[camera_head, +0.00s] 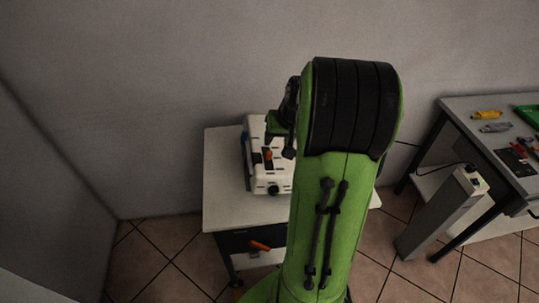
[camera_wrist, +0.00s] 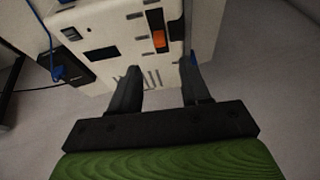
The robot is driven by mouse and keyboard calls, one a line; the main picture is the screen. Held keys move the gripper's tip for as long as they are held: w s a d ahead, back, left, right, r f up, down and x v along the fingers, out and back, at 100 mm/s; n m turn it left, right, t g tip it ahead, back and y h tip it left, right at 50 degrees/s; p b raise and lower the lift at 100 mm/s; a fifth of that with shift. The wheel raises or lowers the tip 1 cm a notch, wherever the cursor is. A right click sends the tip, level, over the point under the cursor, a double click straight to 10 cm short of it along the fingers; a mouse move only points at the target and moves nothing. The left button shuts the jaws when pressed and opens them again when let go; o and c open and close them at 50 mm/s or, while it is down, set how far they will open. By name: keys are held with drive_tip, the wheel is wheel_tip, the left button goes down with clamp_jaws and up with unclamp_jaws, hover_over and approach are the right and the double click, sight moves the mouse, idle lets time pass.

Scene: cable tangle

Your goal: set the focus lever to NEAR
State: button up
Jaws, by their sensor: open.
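A white boxy device (camera_head: 256,178) stands on a small table, partly hidden behind my arm. An orange lever (camera_head: 268,155) sits in a dark slot on its top. In the wrist view the orange lever (camera_wrist: 159,39) is in the lower part of its black slot on the white device (camera_wrist: 120,30). I cannot read any NEAR marking. My gripper (camera_wrist: 162,68) is open and empty, its two fingers apart. In that picture the lever appears just beyond the gap between the fingertips. I see no contact; the depth between them is unclear. In the head view the fingers are mostly hidden by my arm.
A dark round knob (camera_head: 273,189) is on the device's front. A blue cable (camera_wrist: 47,45) runs into a black box (camera_wrist: 72,66). A grey workbench (camera_head: 460,105) with tools stands right, beside a grey pedestal (camera_head: 440,218).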

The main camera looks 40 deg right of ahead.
sight(270, 153)
drive_tip(key=b+x, duration=0.1)
drive_tip(key=x, duration=0.9)
drive_tip(key=shift+f+b, duration=0.2)
drive_tip(key=shift+b, duration=0.1)
clamp_jaws()
